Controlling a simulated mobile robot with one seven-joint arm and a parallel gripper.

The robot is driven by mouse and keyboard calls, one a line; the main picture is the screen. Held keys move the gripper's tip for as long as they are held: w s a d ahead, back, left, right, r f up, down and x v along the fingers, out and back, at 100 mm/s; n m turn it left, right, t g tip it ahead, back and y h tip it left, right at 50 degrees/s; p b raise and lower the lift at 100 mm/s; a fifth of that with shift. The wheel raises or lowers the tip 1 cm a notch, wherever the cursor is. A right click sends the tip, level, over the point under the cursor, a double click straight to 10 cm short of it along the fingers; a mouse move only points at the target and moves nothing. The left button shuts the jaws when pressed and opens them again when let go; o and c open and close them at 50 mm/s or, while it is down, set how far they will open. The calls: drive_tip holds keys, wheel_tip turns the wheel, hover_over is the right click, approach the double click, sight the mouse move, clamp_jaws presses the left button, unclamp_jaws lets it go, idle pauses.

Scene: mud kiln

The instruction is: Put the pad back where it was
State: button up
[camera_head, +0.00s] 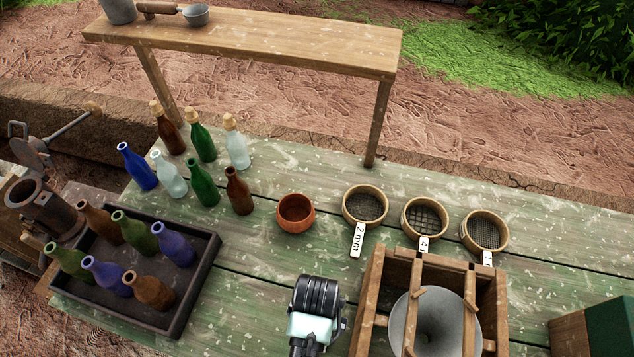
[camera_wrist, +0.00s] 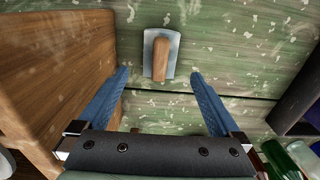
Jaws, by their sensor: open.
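What looks like the pad (camera_wrist: 149,62), a small grey plate with a wooden handle on top, lies on the green table in the wrist view. It is near the top middle, with the handle running up and down the picture. My gripper (camera_wrist: 160,75) is open and empty. Its two blue fingers stand apart, one toward each side of the pad, and the tips appear not to touch it. I cannot tell how high they are above the table. In the head view my wrist (camera_head: 316,308) shows at the bottom middle; the fingers and pad are hidden there.
A wooden frame with a grey funnel (camera_head: 406,320) stands close right of my wrist. A dark tray of bottles (camera_head: 212,262) is to the left. Several bottles, a clay bowl (camera_head: 296,214) and three labelled sieves (camera_head: 366,205) stand behind. A raised shelf (camera_head: 290,42) is farther back.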

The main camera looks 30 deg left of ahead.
drive_tip(key=shift+r, duration=2.3)
drive_tip(key=w+a+r+t+y, duration=0.1)
drive_tip(key=w+r+t, duration=0.4)
drive_tip(key=w+r, duration=0.7)
drive_tip(key=w+d+r+m+t+y, duration=0.1)
drive_tip(key=w+r+t, duration=0.4)
drive_tip(key=r, duration=0.6)
drive_tip(key=w+d+r+m+t, duration=0.1)
drive_tip(key=w+r+t, duration=0.2)
drive_tip(key=w+r, duration=0.6)
drive_tip(key=s+d+r+t, duration=0.3)
drive_tip(key=r+t, duration=0.1)
drive_tip(key=r, duration=0.9)
drive_tip(key=s+d+r+t, duration=0.2)
drive_tip(key=d+r+t, duration=0.15)
drive_tip(key=r, duration=0.95)
drive_tip(key=s+d+r+m+t+h, duration=0.1)
drive_tip(key=s+d+r+t+h, duration=0.1)
drive_tip(key=s+r+t, duration=0.4)
drive_tip(key=s+r, duration=0.4)
drive_tip(key=r, duration=0.3)
drive_tip(key=shift+t, duration=0.35)
